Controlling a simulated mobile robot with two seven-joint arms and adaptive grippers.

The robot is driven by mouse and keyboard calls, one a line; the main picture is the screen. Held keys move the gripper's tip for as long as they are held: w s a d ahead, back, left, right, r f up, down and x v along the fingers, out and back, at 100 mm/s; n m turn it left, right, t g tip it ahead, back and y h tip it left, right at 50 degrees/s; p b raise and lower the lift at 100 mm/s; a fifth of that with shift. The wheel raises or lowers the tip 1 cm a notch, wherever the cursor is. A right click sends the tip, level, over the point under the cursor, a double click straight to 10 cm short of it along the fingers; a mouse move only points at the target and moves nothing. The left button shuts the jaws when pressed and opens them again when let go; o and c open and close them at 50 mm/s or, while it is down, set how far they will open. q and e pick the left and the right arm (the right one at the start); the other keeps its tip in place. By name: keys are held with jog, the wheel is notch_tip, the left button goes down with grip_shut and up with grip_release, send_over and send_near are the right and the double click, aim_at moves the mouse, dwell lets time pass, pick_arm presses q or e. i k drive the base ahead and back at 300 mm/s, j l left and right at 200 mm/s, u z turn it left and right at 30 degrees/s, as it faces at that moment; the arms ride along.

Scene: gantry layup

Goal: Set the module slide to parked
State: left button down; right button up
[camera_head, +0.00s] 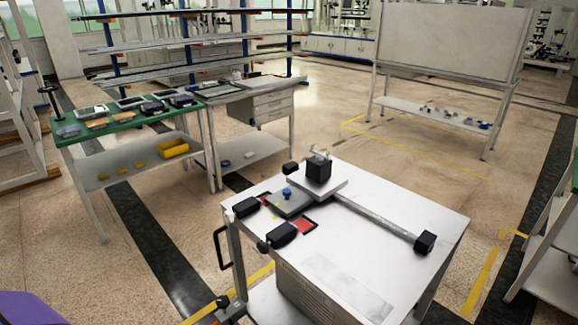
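A module slide stands on a white-topped cart (385,277). Its grey rail (378,219) runs diagonally to a black end block (425,242) at the right. A light plate carrying a black box-shaped module (318,168) sits at the rail's far left end. A grey plate with a blue knob (287,193) lies just left of it. Two black blocks (246,207) (282,235) stand near the cart's left edge, beside red patches (304,226). No slide label is readable. Neither of my grippers is in view.
A green-topped bench (78,132) with small parts and a grey workbench (262,94) stand behind at the left. A whiteboard-like stand (447,45) is at the back right. Open floor (330,120) lies behind the cart. A shelf edge (545,240) is at the right.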

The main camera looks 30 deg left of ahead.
aim_at(317, 182)
jog(key=j+z, duration=0.3)
jog(key=j, duration=1.25)
